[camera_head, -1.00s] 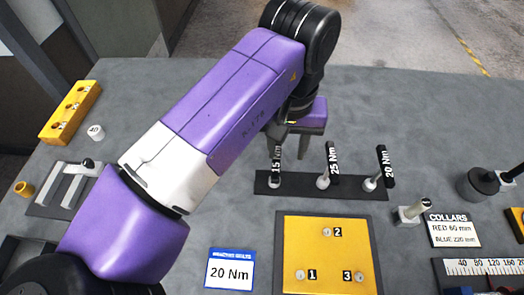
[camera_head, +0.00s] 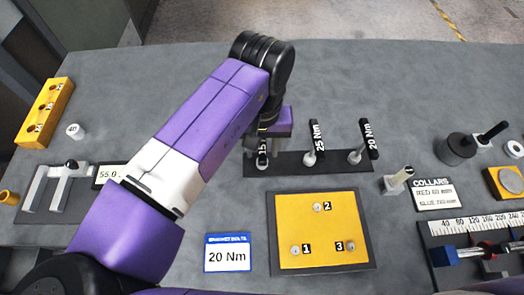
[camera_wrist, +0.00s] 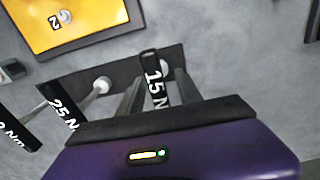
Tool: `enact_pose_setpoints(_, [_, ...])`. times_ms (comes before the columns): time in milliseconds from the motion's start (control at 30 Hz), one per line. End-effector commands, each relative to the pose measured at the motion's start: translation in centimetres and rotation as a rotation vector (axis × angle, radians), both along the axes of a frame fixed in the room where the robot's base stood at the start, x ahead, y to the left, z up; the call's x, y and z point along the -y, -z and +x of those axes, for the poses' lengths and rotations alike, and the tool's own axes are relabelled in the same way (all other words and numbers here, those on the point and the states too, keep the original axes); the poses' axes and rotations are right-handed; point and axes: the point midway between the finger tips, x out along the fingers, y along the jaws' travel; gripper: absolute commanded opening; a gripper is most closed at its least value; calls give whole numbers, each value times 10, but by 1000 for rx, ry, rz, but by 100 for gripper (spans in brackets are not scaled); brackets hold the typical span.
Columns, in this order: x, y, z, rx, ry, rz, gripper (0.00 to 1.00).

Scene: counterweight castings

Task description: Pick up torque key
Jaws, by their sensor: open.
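Three torque keys with black labelled handles stand in a dark rack (camera_head: 290,168): the 15 Nm key (camera_head: 262,161) at left, the 25 Nm key (camera_head: 315,142) in the middle, the 20 Nm key (camera_head: 368,140) at right. My gripper (camera_head: 262,146) is at the 15 Nm key and partly covers it. In the wrist view my open gripper (camera_wrist: 158,78) has its fingers on either side of the 15 Nm handle (camera_wrist: 153,72), with gaps visible. The 25 Nm key (camera_wrist: 62,108) stands just left of it there. A blue-edged card (camera_head: 228,253) reads 20 Nm.
A yellow plate (camera_head: 318,230) with points 1, 2 and 3 lies in front of the rack. A yellow block (camera_head: 45,112) and a metal fork-shaped fixture (camera_head: 60,190) are at left. A collars card (camera_head: 434,195), ruler (camera_head: 478,224) and black cylinder (camera_head: 456,149) are at right.

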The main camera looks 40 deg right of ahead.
Motion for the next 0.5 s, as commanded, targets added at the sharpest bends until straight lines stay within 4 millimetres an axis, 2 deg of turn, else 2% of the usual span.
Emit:
enact_pose_setpoints(67, [0,0,0,0,0,0,42])
enact_pose_setpoints(100, [0,0,0,0,0,0,38])
enact_pose_setpoints(300, [0,0,0,0,0,0,0])
enact_pose_setpoints(500, [0,0,0,0,0,0,0])
